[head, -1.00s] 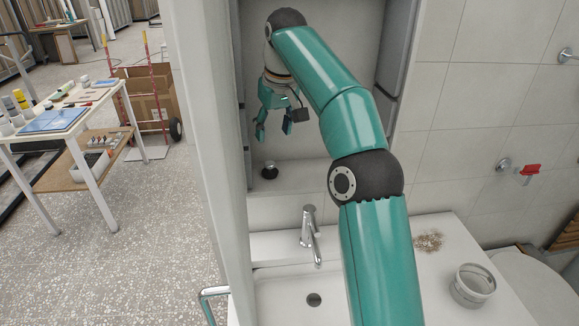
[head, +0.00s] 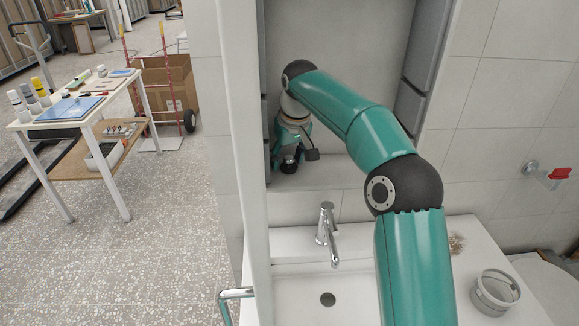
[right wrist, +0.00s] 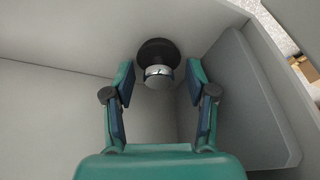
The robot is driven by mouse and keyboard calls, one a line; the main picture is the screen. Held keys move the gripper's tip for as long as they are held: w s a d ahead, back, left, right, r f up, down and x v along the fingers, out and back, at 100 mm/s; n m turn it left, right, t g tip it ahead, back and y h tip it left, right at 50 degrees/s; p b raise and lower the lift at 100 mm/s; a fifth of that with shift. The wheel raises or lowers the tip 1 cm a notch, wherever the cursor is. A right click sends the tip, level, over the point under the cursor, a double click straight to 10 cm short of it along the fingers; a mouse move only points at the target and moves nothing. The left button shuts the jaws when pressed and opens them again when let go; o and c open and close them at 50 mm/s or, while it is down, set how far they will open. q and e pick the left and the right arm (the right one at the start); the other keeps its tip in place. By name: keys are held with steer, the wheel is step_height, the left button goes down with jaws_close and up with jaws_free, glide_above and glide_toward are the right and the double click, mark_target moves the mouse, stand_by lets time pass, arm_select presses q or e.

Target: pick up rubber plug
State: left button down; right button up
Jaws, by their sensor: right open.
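The rubber plug is a black disc with a chrome knob, sitting on the ledge of the wall niche. In the right wrist view the plug (right wrist: 158,51) is at top centre, its knob facing my gripper. In the head view the plug (head: 289,167) is partly hidden by the fingers. My right gripper (right wrist: 160,74) is open, with one finger on either side of the knob and a visible gap to each. In the head view my right gripper (head: 287,156) is low in the niche, right at the plug. My left gripper is not in view.
The niche ledge (head: 325,178) is narrow, with a grey panel (right wrist: 235,100) close beside the right finger in the wrist view. Below are a chrome tap (head: 326,232) and the basin (head: 305,285).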

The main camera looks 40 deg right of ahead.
steer(key=shift+w+a, duration=0.1)
steer(key=shift+s+r, duration=0.15)
steer(key=shift+s, duration=0.15)
steer(key=c, duration=0.8)
steer(key=shift+c, duration=0.3)
